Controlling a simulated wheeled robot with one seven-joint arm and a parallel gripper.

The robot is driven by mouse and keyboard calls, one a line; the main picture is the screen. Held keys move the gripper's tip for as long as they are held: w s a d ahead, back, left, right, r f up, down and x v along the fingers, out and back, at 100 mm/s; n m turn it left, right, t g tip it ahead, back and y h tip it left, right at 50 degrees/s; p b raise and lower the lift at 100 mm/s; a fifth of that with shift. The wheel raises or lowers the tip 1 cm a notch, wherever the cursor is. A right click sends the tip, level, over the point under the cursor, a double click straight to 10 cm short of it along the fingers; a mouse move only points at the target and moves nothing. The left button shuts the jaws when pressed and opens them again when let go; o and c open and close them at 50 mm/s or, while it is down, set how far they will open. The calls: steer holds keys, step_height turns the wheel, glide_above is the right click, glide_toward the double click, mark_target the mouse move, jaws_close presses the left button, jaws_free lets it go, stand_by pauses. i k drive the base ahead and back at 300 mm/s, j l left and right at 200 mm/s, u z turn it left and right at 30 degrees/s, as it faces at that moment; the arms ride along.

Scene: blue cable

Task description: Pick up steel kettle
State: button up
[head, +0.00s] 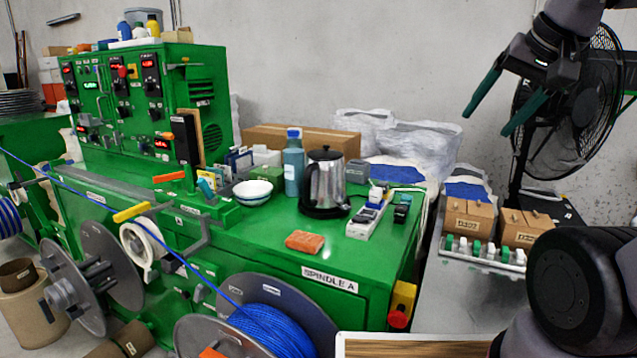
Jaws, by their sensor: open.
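The steel kettle (324,184) stands upright on the green machine top, near its right end. My gripper (488,112) is at the upper right, in front of the black fan. Its two green fingers are spread apart and empty, pointing down and left. It is well above and to the right of the kettle, touching nothing.
A blue bottle (293,163) and a white bowl (253,191) stand left of the kettle. A power strip (368,218) lies to its right, an orange block (305,241) in front. A cardboard box (300,140) and plastic bags (425,140) are behind. A fan (590,105) stands right.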

mark_target(324, 182)
steer(key=l+u, duration=0.2)
steer(key=u, duration=0.15)
steer(key=l+u, duration=0.3)
steer(key=k+l+u, duration=0.1)
steer(key=u, duration=0.25)
steer(key=l+u, duration=0.1)
steer(key=u, duration=0.2)
steer(key=l+u, duration=0.1)
steer(key=u, duration=0.2)
